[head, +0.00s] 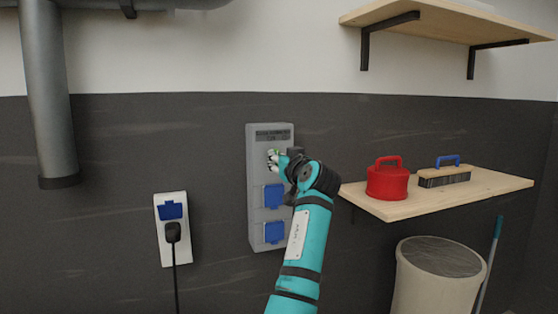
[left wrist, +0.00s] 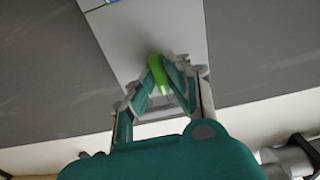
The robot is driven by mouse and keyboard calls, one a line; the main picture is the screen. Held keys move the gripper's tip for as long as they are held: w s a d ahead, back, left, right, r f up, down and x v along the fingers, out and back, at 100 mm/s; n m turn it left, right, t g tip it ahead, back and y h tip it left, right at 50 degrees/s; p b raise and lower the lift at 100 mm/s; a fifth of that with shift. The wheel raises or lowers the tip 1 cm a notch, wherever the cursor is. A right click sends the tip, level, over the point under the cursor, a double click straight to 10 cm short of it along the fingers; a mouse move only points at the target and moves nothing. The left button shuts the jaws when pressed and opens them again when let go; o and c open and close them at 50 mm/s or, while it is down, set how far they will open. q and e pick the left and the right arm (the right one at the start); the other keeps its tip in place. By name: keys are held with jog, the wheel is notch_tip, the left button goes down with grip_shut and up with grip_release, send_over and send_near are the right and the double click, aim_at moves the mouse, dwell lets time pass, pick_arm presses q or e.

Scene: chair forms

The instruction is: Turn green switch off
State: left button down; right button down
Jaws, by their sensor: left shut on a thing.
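The green switch (left wrist: 157,76) is on the upper part of a grey wall box (head: 255,200), below a dark label panel. In the left wrist view it sits between the fingers of my left gripper (left wrist: 163,66), which is shut on it. My right gripper is in neither view.
Two blue socket covers (head: 274,196) are on the box below the switch. A white socket (head: 180,250) with a black plug is to the left. A shelf (head: 500,190) with a red container (head: 387,182) and a brush (head: 444,177) is right. A bin (head: 405,285) stands below.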

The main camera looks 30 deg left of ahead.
pick_arm(q)
jog(key=c, duration=1.3)
grip_release()
jog(key=shift+f, duration=0.1)
jog(key=shift+c, duration=0.2)
jog(key=shift+d, duration=0.1)
jog(key=v, duration=1.2)
